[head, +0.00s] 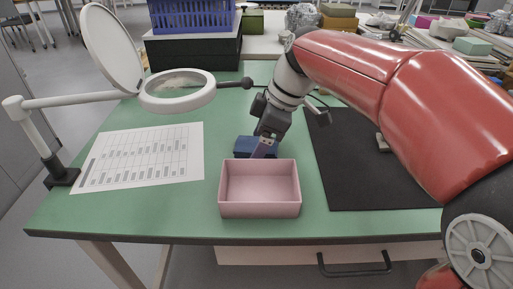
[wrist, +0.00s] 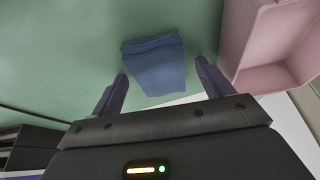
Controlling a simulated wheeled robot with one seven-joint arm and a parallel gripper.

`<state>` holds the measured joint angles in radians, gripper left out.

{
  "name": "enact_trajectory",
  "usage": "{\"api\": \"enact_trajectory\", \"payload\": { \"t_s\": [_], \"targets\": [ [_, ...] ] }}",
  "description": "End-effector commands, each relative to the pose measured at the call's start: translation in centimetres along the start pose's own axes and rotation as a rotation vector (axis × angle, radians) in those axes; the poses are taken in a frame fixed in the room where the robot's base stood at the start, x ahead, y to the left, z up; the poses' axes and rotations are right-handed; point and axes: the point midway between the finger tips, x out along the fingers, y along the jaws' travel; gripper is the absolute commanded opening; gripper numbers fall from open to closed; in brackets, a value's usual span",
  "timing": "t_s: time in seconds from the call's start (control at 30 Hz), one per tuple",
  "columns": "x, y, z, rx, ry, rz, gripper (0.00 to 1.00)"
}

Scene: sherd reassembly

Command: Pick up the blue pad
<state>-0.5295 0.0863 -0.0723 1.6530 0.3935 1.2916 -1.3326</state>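The blue pad (head: 243,146) lies on the green table behind the pink box, partly hidden by my gripper in the head view. In the wrist view the blue pad (wrist: 155,66) lies ahead of and between the fingers, flat and folded-looking. My gripper (wrist: 164,86) is open, with one dark finger to the left of the pad and one to the right. It also shows in the head view, where my gripper (head: 263,151) points down beside the pad. I see no clear contact between the fingers and the pad.
The open pink box (head: 260,210) stands empty just in front of the pad. A printed sheet (head: 140,157) and a magnifier lamp (head: 178,90) are at the left. A black mat (head: 350,170) covers the right, under my arm. A blue crate (head: 195,16) stands at the back.

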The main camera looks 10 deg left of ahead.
Motion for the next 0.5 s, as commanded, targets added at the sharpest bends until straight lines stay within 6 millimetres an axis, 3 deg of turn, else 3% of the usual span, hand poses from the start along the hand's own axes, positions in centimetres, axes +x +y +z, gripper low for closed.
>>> {"api": "enact_trajectory", "payload": {
  "t_s": [0.03,0.33,0.5],
  "targets": [
    [0.0,0.01,0.01,0.0,-0.001,0.0,0.71],
    [0.01,0.01,0.01,0.0,-0.001,0.0,0.32],
    [0.0,0.01,0.01,0.0,-0.001,0.0,0.32]
  ]
}}
